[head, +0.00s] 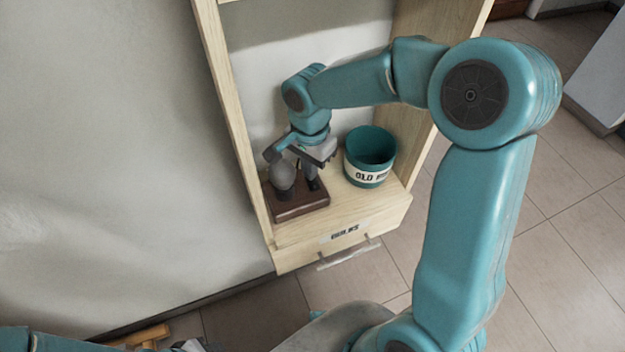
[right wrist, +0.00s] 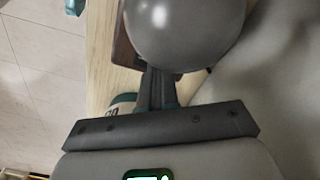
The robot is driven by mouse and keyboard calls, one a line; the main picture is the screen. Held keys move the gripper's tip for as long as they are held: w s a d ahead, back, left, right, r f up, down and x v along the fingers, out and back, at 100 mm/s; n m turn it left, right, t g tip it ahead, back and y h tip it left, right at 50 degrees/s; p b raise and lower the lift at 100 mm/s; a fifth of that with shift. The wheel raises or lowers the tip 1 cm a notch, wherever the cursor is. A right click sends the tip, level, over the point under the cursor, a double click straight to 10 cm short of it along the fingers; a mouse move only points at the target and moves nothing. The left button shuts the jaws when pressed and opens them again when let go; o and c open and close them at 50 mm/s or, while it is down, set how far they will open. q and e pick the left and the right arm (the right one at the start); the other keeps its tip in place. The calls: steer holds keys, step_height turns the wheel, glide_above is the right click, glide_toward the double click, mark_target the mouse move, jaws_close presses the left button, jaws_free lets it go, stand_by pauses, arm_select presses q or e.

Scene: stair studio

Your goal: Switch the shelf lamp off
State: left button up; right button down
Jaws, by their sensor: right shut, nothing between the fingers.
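The shelf lamp is a round grey bulb (head: 283,174) on a dark brown wooden base (head: 302,208), standing on the bottom shelf. The bulb shows no glow. In the right wrist view the bulb (right wrist: 185,30) fills the top middle, with part of the base (right wrist: 124,50) beside it. My right gripper (head: 313,185) points down over the base, just right of the bulb. Its fingers (right wrist: 157,78) are shut with nothing between them. I cannot tell whether the tips touch the base. Any switch is hidden by the fingers. My left gripper is not in view.
A teal pot (head: 370,157) with a lettered white band stands right of the lamp. A drawer front (head: 345,236) with a label and handle is below the shelf. The shelf's side panels (head: 233,110) rise at both sides. Tiled floor (head: 560,230) is clear at the right.

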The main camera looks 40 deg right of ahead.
steer(key=shift+f+b, duration=0.4)
steer(key=shift+f, duration=0.1)
steer(key=shift+r, duration=0.1)
steer(key=shift+r+p, duration=0.7)
steer(key=shift+r, duration=0.05)
steer(key=shift+r+p, duration=1.9)
steer(key=shift+r, duration=0.9)
steer(key=shift+f, duration=0.1)
steer(key=shift+s, duration=0.1)
